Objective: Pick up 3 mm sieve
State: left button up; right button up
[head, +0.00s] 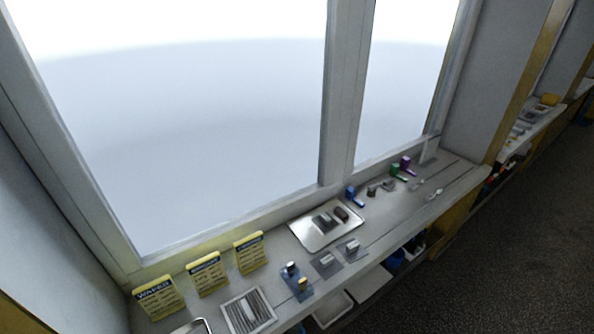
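No sieve can be told for certain in the head view. A pale ribbed or slatted square piece (234,318) lies near the front of the counter at the bottom, and I cannot tell whether it is a sieve or what its mesh size is. A bright metal-rimmed item (203,322) beside it is cut off by the bottom edge. Neither of my grippers is in view.
A long grey counter (385,227) runs under the window. On it are yellow signs (159,297), a metal tray (308,238) with dark pieces, small blocks on flat plates (326,264), and blue, green and purple items (405,163). Shelves below hold bins. Dark floor (480,270) is open at right.

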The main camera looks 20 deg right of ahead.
aim_at(351, 251)
jog(key=k+l+u, duration=0.5)
jog(key=k+l, duration=0.15)
jog(key=k, duration=0.15)
